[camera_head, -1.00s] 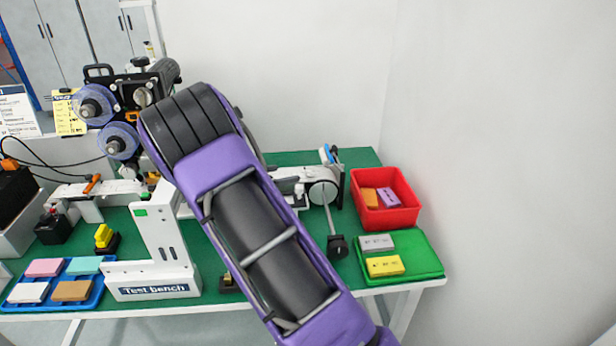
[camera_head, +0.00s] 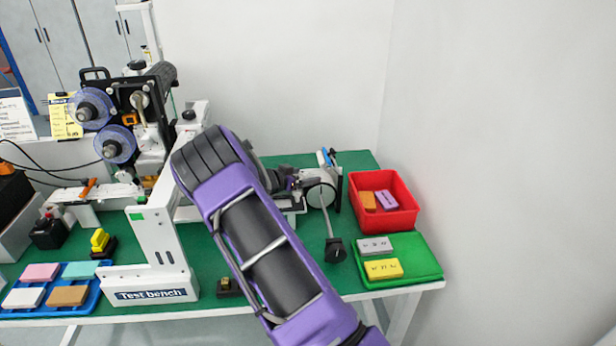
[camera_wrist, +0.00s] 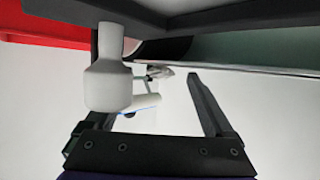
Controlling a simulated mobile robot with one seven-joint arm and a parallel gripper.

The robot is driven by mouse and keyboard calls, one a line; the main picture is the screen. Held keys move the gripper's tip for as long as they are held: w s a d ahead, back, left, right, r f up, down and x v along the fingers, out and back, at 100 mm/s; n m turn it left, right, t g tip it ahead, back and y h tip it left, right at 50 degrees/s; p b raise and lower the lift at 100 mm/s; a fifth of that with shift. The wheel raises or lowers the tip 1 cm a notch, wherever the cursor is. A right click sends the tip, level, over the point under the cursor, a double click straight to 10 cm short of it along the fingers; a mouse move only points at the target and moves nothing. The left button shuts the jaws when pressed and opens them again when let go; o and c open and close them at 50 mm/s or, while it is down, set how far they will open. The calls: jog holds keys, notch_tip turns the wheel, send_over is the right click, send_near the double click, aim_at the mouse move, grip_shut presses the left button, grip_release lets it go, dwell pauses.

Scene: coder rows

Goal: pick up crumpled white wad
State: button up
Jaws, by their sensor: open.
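In the wrist view my gripper (camera_wrist: 146,72) is open, its two dark fingers apart with nothing clasped between them. A small pale, uneven shape (camera_wrist: 159,71) shows beyond and between the fingers; it may be the crumpled white wad, but it is too small to be sure. In the head view I cannot make out the wad. There my purple arm covers the middle of the bench, and its dark end reaches beside the white machine with a round disc (camera_head: 320,197).
A white bottle-shaped part (camera_wrist: 108,82) stands close by the left finger. The green bench (camera_head: 215,270) holds a white test frame (camera_head: 160,245), a red bin (camera_head: 402,218) with blocks, a green tray (camera_head: 425,262) and a blue tray (camera_head: 92,298). A wall stands at right.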

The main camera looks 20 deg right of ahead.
grip_shut()
dwell(0.4)
notch_tip(320, 180, up, 10)
jog(key=p, duration=0.1)
dwell(0.4)
